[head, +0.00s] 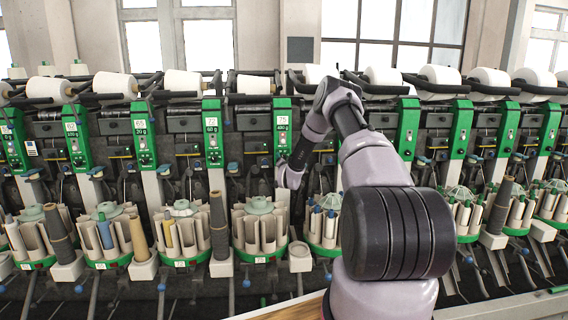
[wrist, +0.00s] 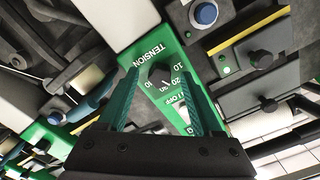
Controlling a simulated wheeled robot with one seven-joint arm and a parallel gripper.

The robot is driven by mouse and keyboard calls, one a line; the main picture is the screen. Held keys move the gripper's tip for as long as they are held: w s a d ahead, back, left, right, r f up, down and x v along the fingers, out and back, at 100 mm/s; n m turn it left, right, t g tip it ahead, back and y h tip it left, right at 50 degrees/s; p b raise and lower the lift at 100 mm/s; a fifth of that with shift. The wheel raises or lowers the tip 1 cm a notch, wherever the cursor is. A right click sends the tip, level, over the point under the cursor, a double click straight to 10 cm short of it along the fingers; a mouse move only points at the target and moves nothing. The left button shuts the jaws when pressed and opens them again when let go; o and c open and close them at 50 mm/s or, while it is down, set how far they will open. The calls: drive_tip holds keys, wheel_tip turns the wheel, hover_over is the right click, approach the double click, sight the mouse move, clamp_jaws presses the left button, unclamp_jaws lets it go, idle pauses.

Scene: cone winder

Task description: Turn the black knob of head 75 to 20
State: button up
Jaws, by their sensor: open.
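The green panel of head 75 (head: 282,128) stands left of my arm in the head view, with the number 75 on a white label at its top. In the wrist view the black knob (wrist: 160,75) sits on the green face below the word TENSION, with white scale numbers around it. Its exact setting is too small to read surely. My gripper (wrist: 160,71) is open, its two green fingers on either side of the knob, and I cannot tell whether they touch it.
Neighbouring green head panels (head: 212,132) stand on both sides in the head view. Yarn holders (head: 259,232) and upright cones fill the space below.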

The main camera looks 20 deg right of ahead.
drive_tip(key=v, duration=1)
drive_tip(key=shift+s, duration=0.2)
drive_tip(key=shift+a, duration=0.1)
drive_tip(key=s+a+r+n+g+y, duration=0.1)
drive_tip(key=a+r, duration=0.2)
drive_tip(key=r, duration=0.4)
drive_tip(key=s+a+r+n+g+y, duration=0.1)
drive_tip(key=a+r+n, duration=0.1)
drive_tip(key=r, duration=0.5)
drive_tip(key=s+a+r+n+g+y, duration=0.1)
drive_tip(key=s+a+r+g+y, duration=0.3)
drive_tip(key=s+r, duration=0.6)
drive_tip(key=s+a+r+n+g, duration=0.1)
drive_tip(key=s+a+r, duration=0.1)
drive_tip(key=s, duration=1)
drive_tip(key=s+a+r+n+g, duration=0.1)
drive_tip(key=s+a+r, duration=0.1)
drive_tip(key=s, duration=1)
drive_tip(key=s+a+r+g, duration=0.2)
drive_tip(key=s+a, duration=0.1)
drive_tip(key=s, duration=0.9)
drive_tip(key=shift+s+a+n+y, duration=0.3)
drive_tip(key=shift+s+a+n, duration=0.05)
drive_tip(key=shift+a+n, duration=0.05)
